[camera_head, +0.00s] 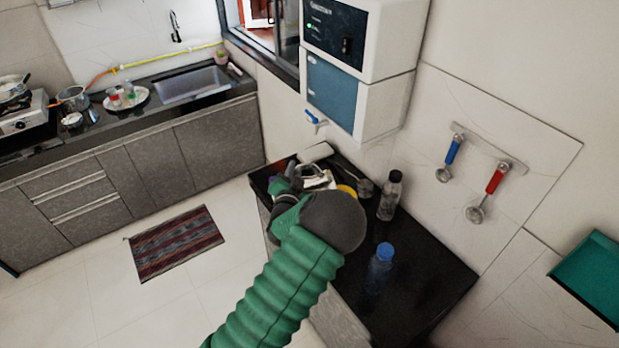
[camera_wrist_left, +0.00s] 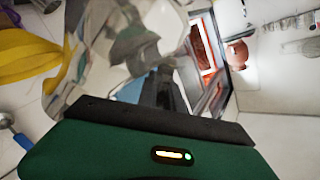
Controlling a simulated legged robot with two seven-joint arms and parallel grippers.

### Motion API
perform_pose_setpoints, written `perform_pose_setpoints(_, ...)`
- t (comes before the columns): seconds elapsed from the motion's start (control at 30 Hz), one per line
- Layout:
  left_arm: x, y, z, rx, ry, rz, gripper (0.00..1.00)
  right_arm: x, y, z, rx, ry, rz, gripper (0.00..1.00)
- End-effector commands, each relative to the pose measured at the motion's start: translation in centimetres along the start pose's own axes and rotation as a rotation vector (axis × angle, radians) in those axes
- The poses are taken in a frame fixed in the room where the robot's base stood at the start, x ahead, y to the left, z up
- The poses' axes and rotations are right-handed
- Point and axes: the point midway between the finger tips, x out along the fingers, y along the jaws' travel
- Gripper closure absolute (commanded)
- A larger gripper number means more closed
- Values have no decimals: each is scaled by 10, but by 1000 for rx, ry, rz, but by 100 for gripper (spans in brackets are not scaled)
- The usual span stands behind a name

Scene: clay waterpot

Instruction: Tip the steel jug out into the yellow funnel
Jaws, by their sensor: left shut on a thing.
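The steel jug (camera_head: 318,180) shows as a small shiny patch beyond my left wrist in the head view; the wrist hides much of it. In the left wrist view its mirror-like wall (camera_wrist_left: 135,35) fills the top middle. My left gripper (camera_head: 291,187) is shut on the jug; its dark finger also shows in the left wrist view (camera_wrist_left: 163,92). The yellow funnel (camera_head: 347,191) shows as a sliver just right of the jug in the head view. In the left wrist view the funnel (camera_wrist_left: 30,55) is at the left edge, close beside the jug. I cannot see the jug's contents.
The black counter (camera_head: 425,285) carries a dark bottle (camera_head: 390,197) and a blue-capped bottle (camera_head: 378,270) right of my arm. A water purifier (camera_head: 358,65) hangs above the counter's back. Blue and red ladles (camera_head: 447,160) hang on the wall. The counter's front right is clear.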

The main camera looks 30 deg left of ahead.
Motion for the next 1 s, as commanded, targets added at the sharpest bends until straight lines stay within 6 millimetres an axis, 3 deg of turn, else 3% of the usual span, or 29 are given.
perform_pose_setpoints(0.6,0,0,-15,111,-11,-8,100,-6,0,-1,0,0,0,52)
perform_pose_setpoints(1.0,0,0,-15,121,-13,-9,100,-6,0,-1,0,0,0,52)
